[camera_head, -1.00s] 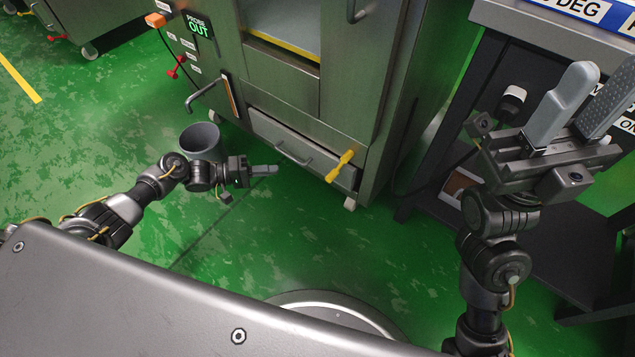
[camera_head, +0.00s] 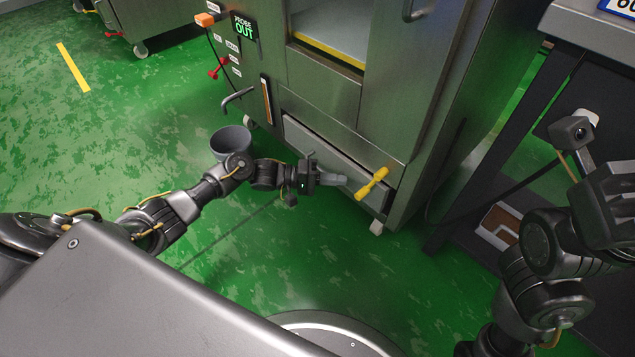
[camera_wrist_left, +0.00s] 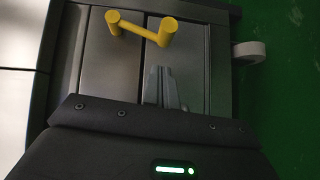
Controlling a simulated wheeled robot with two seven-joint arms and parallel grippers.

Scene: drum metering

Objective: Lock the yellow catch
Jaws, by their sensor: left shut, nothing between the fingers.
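The yellow catch (camera_head: 372,184) is a handle at the lower right corner of the steel cabinet's front, by the drawer (camera_head: 330,150). In the left wrist view the catch (camera_wrist_left: 140,28) is a bar with two rounded ends, lying slightly tilted just beyond my fingertips. My left gripper (camera_head: 340,181) is shut and empty, its fingers pointing at the catch with a small gap showing. Its fingers (camera_wrist_left: 160,88) are together in the left wrist view. My right gripper is partly cut off at the right edge, and its fingers cannot be made out.
A grey cup-shaped vessel (camera_head: 230,143) stands behind my left forearm. A dark bench (camera_head: 520,110) is at right. Green floor is open at left.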

